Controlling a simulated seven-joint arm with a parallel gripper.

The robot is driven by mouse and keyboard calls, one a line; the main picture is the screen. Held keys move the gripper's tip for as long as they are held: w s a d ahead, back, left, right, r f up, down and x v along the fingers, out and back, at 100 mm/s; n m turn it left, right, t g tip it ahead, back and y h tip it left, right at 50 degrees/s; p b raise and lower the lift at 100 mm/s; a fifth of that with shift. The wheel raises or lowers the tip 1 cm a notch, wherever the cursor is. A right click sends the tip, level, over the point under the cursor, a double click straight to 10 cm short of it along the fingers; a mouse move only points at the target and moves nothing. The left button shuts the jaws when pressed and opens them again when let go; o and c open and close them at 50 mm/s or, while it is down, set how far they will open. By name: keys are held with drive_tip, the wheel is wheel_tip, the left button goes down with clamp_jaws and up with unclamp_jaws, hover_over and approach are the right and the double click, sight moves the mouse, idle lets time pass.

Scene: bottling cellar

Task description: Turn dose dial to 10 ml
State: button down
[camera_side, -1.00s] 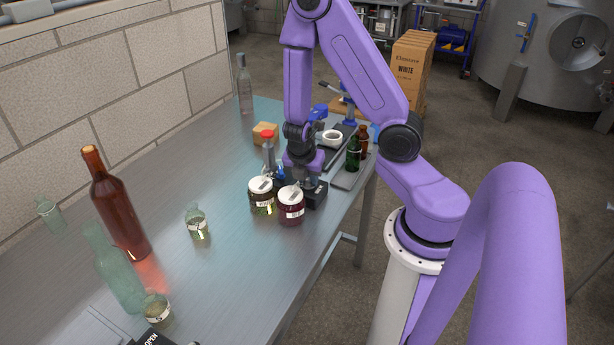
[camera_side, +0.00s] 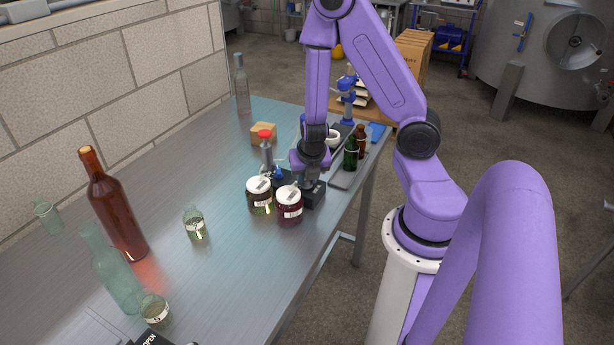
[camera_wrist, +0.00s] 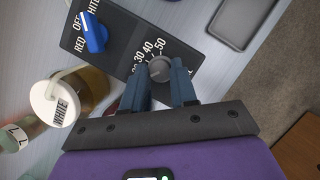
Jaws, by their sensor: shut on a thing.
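The dose dial (camera_wrist: 160,68) is a small round grey knob on a black panel (camera_wrist: 122,42). White numbers up to 50 curve along its far side in the wrist view; 30, 40 and 50 read clearly, and the lower ones are partly covered. My gripper (camera_wrist: 159,82) has one dark blue finger on each side of the dial and is shut on it. I cannot make out where the dial's pointer stands. In the side view my gripper (camera_side: 309,182) reaches down to the black panel box (camera_side: 318,193), behind two jars, and the dial is hidden there.
A blue selector knob (camera_wrist: 94,32) marked RED, OFF and WHITE is on the same panel. A white-lidded jar (camera_wrist: 62,103) stands close left of my fingers. A dark red jar (camera_side: 290,206) and green bottle (camera_side: 351,155) are near. The table's front left is partly clear.

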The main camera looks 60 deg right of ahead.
drive_tip(key=c, duration=0.9)
unclamp_jaws()
drive_tip(key=shift+r, duration=0.15)
drive_tip(key=shift+v, duration=1.55)
wheel_tip(320, 180, up, 7)
